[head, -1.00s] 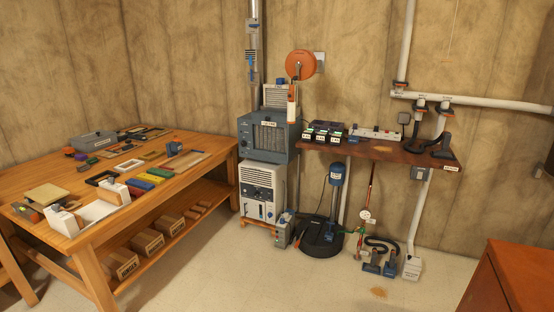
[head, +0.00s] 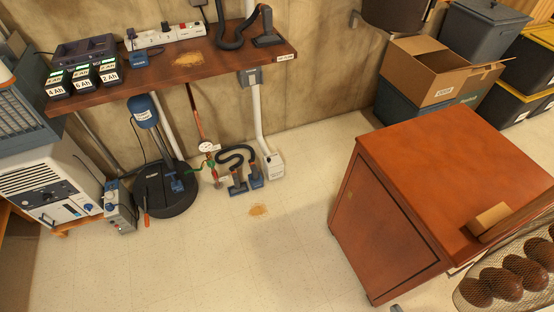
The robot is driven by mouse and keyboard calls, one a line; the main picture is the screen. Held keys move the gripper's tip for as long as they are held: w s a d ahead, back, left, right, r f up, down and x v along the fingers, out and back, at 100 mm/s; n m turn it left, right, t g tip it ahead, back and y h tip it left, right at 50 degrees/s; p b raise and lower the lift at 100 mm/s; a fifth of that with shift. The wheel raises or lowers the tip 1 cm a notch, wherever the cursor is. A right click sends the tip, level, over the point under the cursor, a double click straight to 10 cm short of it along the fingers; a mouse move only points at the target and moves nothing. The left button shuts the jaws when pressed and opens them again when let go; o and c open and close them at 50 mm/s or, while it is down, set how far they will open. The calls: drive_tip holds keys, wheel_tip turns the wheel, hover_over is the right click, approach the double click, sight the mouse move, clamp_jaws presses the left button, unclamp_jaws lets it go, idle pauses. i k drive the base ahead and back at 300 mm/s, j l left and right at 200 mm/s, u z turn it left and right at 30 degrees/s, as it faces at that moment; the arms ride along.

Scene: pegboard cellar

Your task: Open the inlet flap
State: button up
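No part that I can surely name as the inlet flap is readable. A white floor box (head: 272,166) with a small unreadable label stands at the foot of a white pipe (head: 258,122) below the shelf; I cannot tell whether it has a flap or whether that is open. A grey box (head: 250,77) sits on the pipe just under the shelf edge. My gripper is not in view.
Blue-grey nozzles (head: 238,186) with a black hose lie left of the floor box. A black round base (head: 166,189) stands further left, near a white machine (head: 48,182). An orange-brown cabinet (head: 435,165) stands at right.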

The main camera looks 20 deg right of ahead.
sight(274, 159)
drive_tip(key=i+j+z, duration=0.4)
drive_tip(key=j, duration=0.45)
drive_tip(key=i+j, duration=0.8)
drive_tip(key=i, duration=0.2)
drive_tip(key=i+j+z, duration=0.15)
drive_tip(key=i+j, duration=0.65)
drive_tip(key=i, duration=0.2)
